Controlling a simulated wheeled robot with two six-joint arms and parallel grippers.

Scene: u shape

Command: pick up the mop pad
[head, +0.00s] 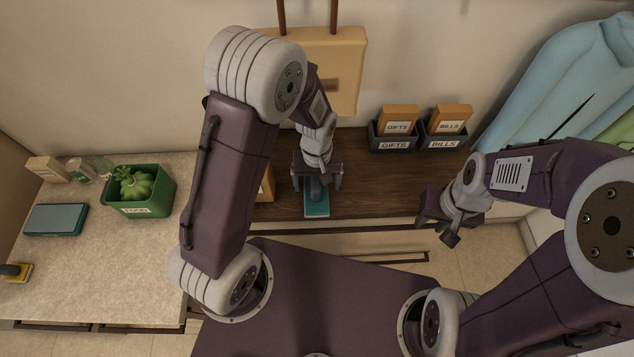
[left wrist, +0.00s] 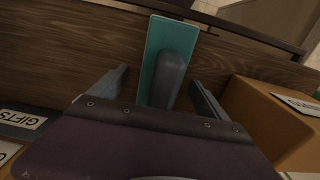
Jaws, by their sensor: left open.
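The mop pad is a flat teal pad (head: 317,209) with a grey grip on top, lying on the dark wooden surface near its front edge. In the left wrist view the teal pad (left wrist: 154,45) runs forward from between the fingers, with its grey grip (left wrist: 172,72) on it. My left gripper (head: 317,184) is open above the pad. Its two fingers stand on either side of the grip, with gaps visible on both sides in the left wrist view (left wrist: 158,78). My right gripper (head: 437,229) is open and empty, off to the right by the surface's front edge.
An orange box (left wrist: 275,120) stands close beside the left gripper. Bins labelled GIFTS (head: 393,144) and BILLS (head: 443,141) stand at the back right. A green FOOD bin (head: 140,203) and a teal case (head: 55,219) sit on the left counter. Blue clothing (head: 550,85) hangs at right.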

